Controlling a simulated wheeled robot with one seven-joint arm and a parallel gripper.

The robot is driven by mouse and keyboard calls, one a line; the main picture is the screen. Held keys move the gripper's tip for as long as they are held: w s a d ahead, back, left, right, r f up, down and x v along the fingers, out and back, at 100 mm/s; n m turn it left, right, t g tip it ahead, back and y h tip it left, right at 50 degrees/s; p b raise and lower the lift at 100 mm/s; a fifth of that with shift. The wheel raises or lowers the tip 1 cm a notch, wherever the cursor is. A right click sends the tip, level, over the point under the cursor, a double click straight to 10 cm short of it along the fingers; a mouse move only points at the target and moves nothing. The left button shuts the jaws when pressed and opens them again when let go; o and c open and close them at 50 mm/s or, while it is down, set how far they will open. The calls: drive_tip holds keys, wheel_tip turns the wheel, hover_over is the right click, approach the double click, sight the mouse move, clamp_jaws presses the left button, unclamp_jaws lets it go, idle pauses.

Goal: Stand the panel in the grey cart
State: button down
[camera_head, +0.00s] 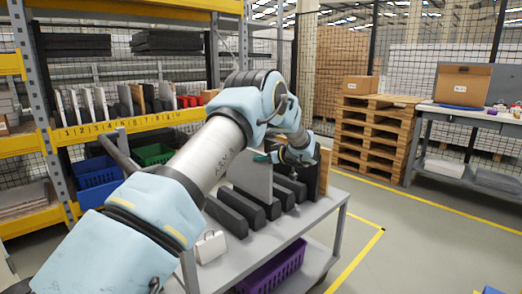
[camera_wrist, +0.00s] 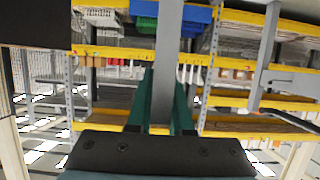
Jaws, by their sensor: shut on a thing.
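The panel (camera_head: 252,178) is a thin light grey board. In the head view it stands roughly upright at the dark padded bars (camera_head: 232,214) on the grey cart (camera_head: 288,238). Its lower edge is hidden behind the bars, so I cannot tell if it rests on the deck. My gripper (camera_head: 266,157) is at the panel's upper edge, partly hidden by my arm. In the wrist view the teal fingers of my gripper (camera_wrist: 164,80) are shut on the panel (camera_wrist: 165,50), which shows edge-on between them.
A brown board (camera_head: 324,170) stands at the cart's far end. A small white object (camera_head: 210,247) sits on the near deck, and a purple crate (camera_head: 276,268) is below. A numbered rack (camera_head: 120,127) is behind left, stacked pallets (camera_head: 375,135) and a bench (camera_head: 465,118) to the right.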

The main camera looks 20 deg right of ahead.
wheel_tip(320, 180, down, 8)
drive_tip(key=b, duration=0.4)
drive_tip(key=shift+r, duration=0.2)
drive_tip(key=shift+b, duration=0.35)
drive_tip(key=c, duration=0.7)
unclamp_jaws()
drive_tip(key=shift+c, duration=0.2)
drive_tip(key=shift+f, duration=0.15)
